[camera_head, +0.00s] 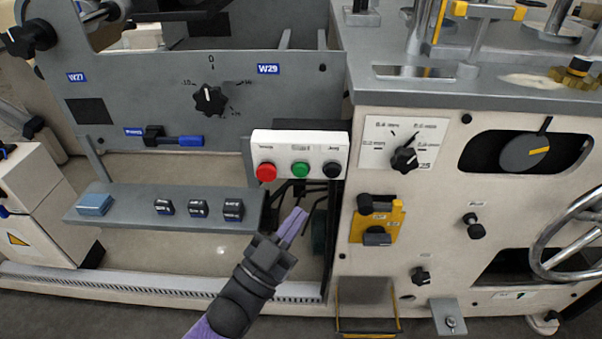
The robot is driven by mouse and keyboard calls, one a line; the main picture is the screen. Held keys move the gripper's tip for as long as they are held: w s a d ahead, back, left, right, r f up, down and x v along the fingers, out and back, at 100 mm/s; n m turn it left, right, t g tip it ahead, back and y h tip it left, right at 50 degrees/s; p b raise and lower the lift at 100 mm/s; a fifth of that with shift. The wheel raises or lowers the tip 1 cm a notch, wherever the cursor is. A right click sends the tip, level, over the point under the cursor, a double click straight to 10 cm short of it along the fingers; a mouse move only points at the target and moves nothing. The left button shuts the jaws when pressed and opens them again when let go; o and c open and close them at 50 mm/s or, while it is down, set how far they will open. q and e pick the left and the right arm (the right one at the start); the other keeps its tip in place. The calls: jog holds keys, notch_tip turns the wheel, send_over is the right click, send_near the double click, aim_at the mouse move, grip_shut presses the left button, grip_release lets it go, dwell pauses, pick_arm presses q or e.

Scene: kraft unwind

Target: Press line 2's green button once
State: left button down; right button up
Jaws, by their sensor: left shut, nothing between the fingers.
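A white button box (299,144) is mounted on the machine near the middle of the head view. It carries a red button (265,172), a green button (300,170) and a black button (331,169), from left to right. The small labels above them are too blurred to tell a line number. My left gripper (297,215) rises from the bottom, shut and empty, its purple fingers pointing up toward the box. Its tips are just below the green button in the picture, with a visible gap between them. No button is hidden. My right gripper is not in view.
A grey shelf (133,207) left of my gripper holds a blue block and several dark blocks. Black cables hang below the box. At right are a rotary knob (404,158), a yellow bracket (377,222) and a handwheel (570,252).

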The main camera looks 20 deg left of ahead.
aim_at(300, 169)
pick_arm(q)
jog(key=w+a+b, duration=0.2)
jog(key=w+b, duration=0.1)
jog(key=w, duration=0.3)
jog(key=shift+w, duration=0.4)
dwell(1.1)
jog(key=shift+w, duration=0.1)
dwell(0.5)
jog(key=shift+w+a, duration=0.1)
jog(key=shift+w, duration=0.2)
